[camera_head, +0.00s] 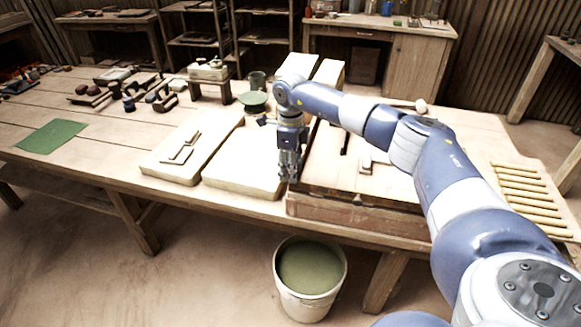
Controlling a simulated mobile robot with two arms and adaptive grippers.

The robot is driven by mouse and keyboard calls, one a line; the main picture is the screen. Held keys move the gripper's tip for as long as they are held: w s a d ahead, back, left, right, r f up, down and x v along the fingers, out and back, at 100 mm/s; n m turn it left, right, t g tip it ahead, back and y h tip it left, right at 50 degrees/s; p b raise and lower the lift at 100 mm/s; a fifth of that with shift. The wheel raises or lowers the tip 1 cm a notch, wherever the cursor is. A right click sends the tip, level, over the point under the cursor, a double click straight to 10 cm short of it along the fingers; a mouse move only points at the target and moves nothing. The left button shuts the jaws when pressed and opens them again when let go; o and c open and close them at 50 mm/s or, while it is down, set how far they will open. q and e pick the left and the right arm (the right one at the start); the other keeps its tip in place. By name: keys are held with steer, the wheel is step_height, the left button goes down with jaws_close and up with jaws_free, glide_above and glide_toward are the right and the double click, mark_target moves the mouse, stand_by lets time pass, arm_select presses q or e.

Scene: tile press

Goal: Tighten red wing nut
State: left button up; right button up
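My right gripper (289,172) points down at the front left corner of a wooden frame (350,212), which looks like the tile press. Its fingers are small and dark here, and I cannot tell whether they are open or shut or touch anything. I cannot make out a red wing nut; the gripper and arm cover part of the frame. A small light block (366,166) and a dark bar (344,138) lie on the frame's pale top. My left gripper is not in view.
Pale slabs (190,150) lie left of the gripper. A green sheet (52,136) and several small tools (148,98) are farther left. Several sticks (530,200) lie at the right. A bucket of green material (310,275) stands on the floor before the table.

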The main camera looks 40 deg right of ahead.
step_height(320, 180, up, 12)
stand_by(0.5)
stand_by(0.4)
